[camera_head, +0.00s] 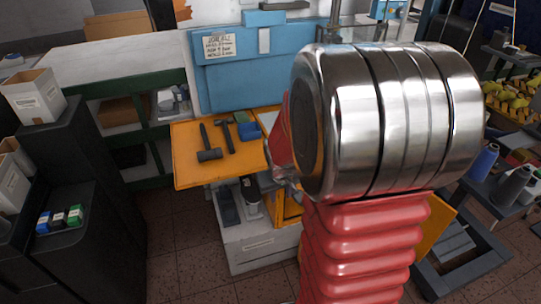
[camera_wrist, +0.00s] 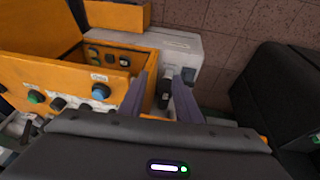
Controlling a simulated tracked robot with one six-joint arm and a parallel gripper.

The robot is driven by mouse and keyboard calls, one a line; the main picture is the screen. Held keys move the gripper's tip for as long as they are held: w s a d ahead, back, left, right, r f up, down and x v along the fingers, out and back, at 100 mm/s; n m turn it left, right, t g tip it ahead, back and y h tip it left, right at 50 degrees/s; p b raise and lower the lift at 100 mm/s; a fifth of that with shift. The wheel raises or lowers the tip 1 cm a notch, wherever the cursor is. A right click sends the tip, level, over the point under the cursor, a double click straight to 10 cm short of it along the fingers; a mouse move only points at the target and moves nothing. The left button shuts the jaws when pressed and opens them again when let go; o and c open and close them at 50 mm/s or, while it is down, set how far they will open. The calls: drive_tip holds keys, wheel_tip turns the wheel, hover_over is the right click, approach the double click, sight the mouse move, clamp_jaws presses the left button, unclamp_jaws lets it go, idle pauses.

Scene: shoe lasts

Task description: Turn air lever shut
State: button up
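In the wrist view, my gripper (camera_wrist: 162,92) is open, its two grey-purple fingers apart. A small dark upright part (camera_wrist: 167,86), possibly the air lever, shows beyond and between the fingertips, in front of a pale cabinet (camera_wrist: 183,47). I cannot tell whether the fingers touch it or which way it is turned. An orange control box (camera_wrist: 112,58) with dark, blue and green knobs stands to the left of the fingers. In the head view, my red and chrome arm covers much of the middle, and the fingers are mostly hidden. The pale cabinet (camera_head: 258,246) shows below an orange bench.
Hammers (camera_head: 209,147) lie on the orange bench top (camera_head: 190,176). A blue panel (camera_head: 262,78) stands behind it. Dark shelving (camera_head: 85,165) with boxes is at the left. Thread cones (camera_head: 484,161) stand at the right. Brown tiled floor (camera_head: 190,235) is open at the lower left.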

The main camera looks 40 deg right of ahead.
drive_tip(key=s+d+f+m, duration=0.1)
drive_tip(key=d+f, duration=0.5)
drive_tip(key=f, duration=0.4)
drive_tip(key=s+d+f, duration=0.1)
drive_tip(key=d+f, duration=0.6)
drive_tip(key=f, duration=0.3)
drive_tip(key=w+d+n+t+h, duration=0.1)
drive_tip(key=w+d+t, duration=0.5)
drive_tip(key=t, duration=0.8)
drive_tip(key=shift+w+h, duration=0.8)
drive_tip(key=shift+w, duration=1)
drive_tip(key=shift+d+f, duration=0.1)
drive_tip(key=x, duration=1.4)
drive_tip(key=shift+c, duration=0.4)
